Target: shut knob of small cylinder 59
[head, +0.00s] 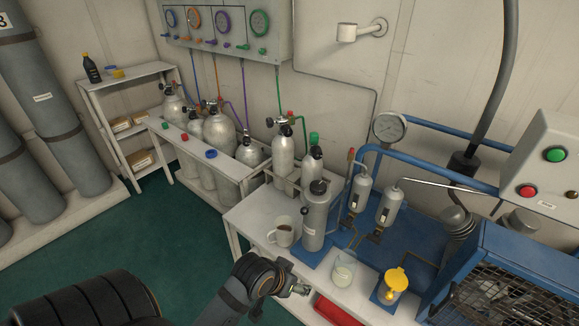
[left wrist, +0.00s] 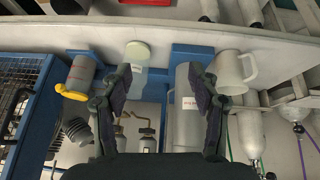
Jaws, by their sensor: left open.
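Several small silver cylinders with knobs on top stand in the rack (head: 213,178) and at the white bench; their numbers are too small to read, so I cannot tell which is 59. A darker grey cylinder (head: 315,222) with a label stands upright on the bench, and it shows in the left wrist view (left wrist: 184,105) between and beyond the fingers. My left gripper (head: 300,289) is at the bench's front edge, apart from that cylinder. In the left wrist view my left gripper (left wrist: 160,85) is open and empty. My right gripper is out of view.
A mug (head: 284,231), a pale-lidded jar (head: 342,275) and a yellow-topped jar (head: 393,287) stand near the bench front. A red tray (head: 333,311) lies below. A blue caged machine (head: 520,275) is at right. The green floor (head: 190,235) at left is clear.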

